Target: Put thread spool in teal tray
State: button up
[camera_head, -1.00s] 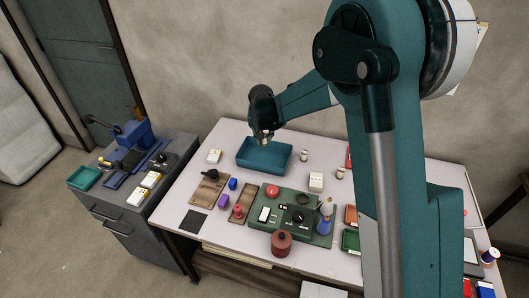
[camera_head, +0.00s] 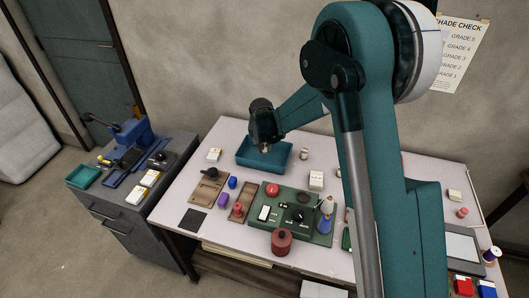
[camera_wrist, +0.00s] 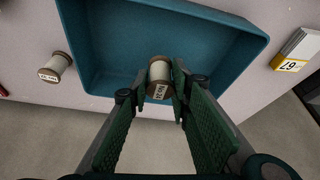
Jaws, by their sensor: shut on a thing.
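The teal tray (camera_head: 281,161) stands at the back of the white table. In the wrist view its blue-teal wall (camera_wrist: 95,50) and floor fill the upper part. My gripper (camera_head: 265,149) is over the tray. In the wrist view its green-padded fingers (camera_wrist: 160,85) are shut on a thread spool (camera_wrist: 160,72), cream thread with brown ends and a label reading "NO 24". The spool appears over the tray's interior near one wall. Whether it touches the tray floor I cannot tell. In the head view the held spool is too small to make out clearly.
A white-and-yellow labelled box (camera_wrist: 297,48) is on the tray's other side. A green board (camera_head: 290,214) with several items lies in front.

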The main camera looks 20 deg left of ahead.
aim_at(265, 151)
jog(key=shift+f+b, duration=0.35)
jog(key=shift+f, duration=1.5)
jog(key=shift+f, duration=0.1)
jog(key=o, duration=0.7)
jog(key=shift+o, duration=0.4)
jog(key=p+v, duration=0.1)
jog(key=v, duration=1.1)
jog(key=shift+p, duration=0.35)
jog(key=shift+d, duration=0.1)
